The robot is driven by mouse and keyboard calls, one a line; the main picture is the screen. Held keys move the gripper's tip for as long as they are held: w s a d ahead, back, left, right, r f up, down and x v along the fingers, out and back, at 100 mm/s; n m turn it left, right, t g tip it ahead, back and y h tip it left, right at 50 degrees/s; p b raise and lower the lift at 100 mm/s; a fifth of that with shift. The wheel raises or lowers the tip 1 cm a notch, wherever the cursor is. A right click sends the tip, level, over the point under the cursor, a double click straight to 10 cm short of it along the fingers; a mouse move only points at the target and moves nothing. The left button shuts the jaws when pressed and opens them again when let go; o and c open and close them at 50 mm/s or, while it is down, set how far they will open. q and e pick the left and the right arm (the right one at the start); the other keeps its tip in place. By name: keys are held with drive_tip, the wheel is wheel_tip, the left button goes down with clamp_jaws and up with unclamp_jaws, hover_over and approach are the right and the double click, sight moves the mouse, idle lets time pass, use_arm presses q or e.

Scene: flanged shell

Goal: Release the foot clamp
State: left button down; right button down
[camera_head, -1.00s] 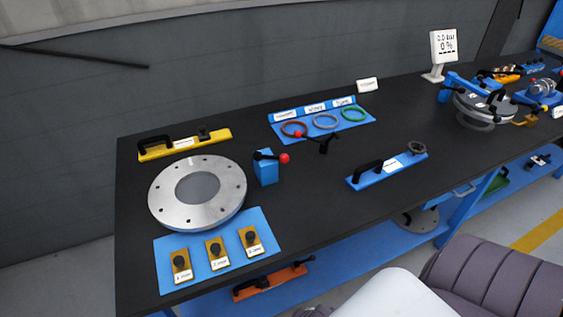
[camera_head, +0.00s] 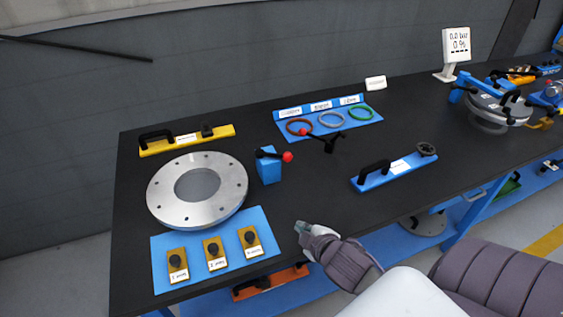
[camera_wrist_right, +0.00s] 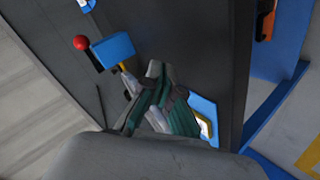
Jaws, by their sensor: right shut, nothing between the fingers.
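A blue block (camera_head: 268,168) with a black lever and a red ball knob (camera_head: 288,157) stands right of the silver flanged ring (camera_head: 197,187); it looks like the foot clamp, though no label shows. It also shows in the right wrist view (camera_wrist_right: 113,48), with its red knob (camera_wrist_right: 81,42). A second black lever with a red knob (camera_head: 320,139) lies behind it, near the rings. My right gripper (camera_head: 300,228) is shut and empty over the table's front edge, in front of the block and apart from it. My left gripper is not in view.
A blue mat (camera_head: 234,268) with several yellow labelled pieces lies at the front left. A blue tool bar (camera_head: 396,171) lies to the right, a yellow one (camera_head: 187,140) at the back left. Bare black table (camera_head: 320,190) lies between the block and blue bar.

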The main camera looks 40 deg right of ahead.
drive_tip(key=w+d+r+n+t+y, duration=0.2)
drive_tip(key=w+d+r+n+t, duration=0.25)
drive_tip(key=w+r+n, duration=0.2)
drive_tip(key=n+p, duration=0.2)
approach(274, 156)
drive_tip(key=w+a, duration=0.2)
drive_tip(key=w, duration=0.1)
drive_tip(key=shift+w+d+f+t+y, duration=0.15)
drive_tip(key=shift+w+d+f, duration=0.2)
drive_tip(key=shift+w, duration=0.25)
drive_tip(key=shift+w+d+f+t+y, duration=0.1)
drive_tip(key=shift+w+d+f+y, duration=0.1)
drive_tip(key=shift+w+d, duration=0.3)
drive_tip(key=shift+w+d+f, duration=0.15)
drive_tip(key=shift+w+d, duration=0.1)
drive_tip(key=shift+w, duration=0.15)
